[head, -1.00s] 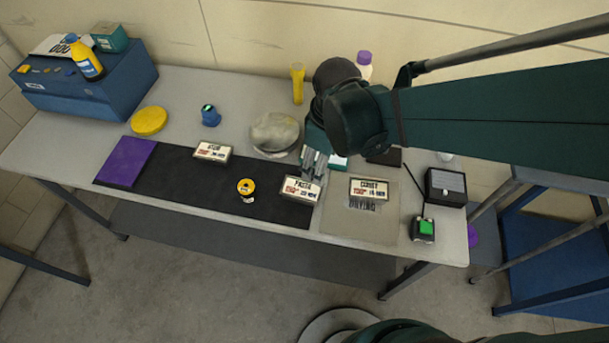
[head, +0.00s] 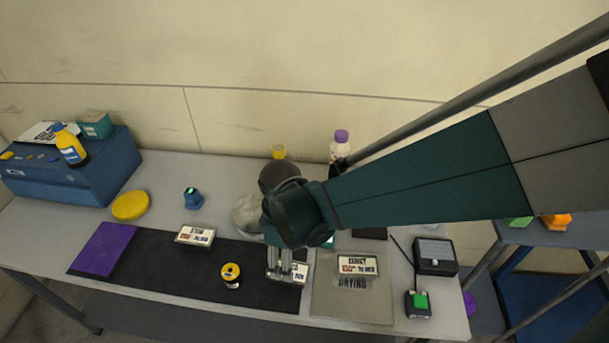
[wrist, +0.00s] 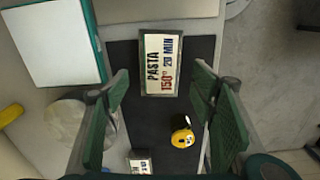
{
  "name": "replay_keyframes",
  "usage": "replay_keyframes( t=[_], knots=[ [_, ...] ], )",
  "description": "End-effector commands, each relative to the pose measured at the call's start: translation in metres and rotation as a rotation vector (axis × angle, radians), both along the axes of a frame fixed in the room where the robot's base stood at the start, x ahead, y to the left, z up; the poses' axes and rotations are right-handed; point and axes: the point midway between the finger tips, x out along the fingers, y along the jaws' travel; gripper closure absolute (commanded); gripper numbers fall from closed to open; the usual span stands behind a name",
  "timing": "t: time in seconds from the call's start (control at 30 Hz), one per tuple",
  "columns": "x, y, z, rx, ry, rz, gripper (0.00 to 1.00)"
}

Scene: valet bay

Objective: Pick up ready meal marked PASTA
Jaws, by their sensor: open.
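The ready meal marked PASTA (wrist: 161,64) is a flat tray with a white label, lying on the black mat (wrist: 124,61). In the head view the PASTA meal (head: 300,273) is partly hidden behind my gripper (head: 287,272). In the wrist view my gripper (wrist: 165,108) is open, with its green-padded fingers on either side and nothing between them. The PASTA meal shows beyond the fingertips, apart from them. A meal marked CURRY (head: 358,265) lies to the right on a grey drying mat. Another labelled meal (head: 195,235) lies to the left; its name is too small to read.
A round pale bowl-like thing (head: 248,214) stands behind, partly hidden by my arm. A purple pad (head: 103,249) and yellow disc (head: 130,206) lie left. A green-button box (head: 418,304) stands right.

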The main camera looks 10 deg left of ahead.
Motion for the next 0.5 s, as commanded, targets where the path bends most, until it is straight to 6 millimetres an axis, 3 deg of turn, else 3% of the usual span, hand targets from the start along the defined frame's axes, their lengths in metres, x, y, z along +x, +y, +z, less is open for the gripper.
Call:
replay_keyframes(
  t=[0.5],
  knots=[
    [0.000,0.000,-0.024,0.000,0.000,-0.001,0.44]
  ],
)
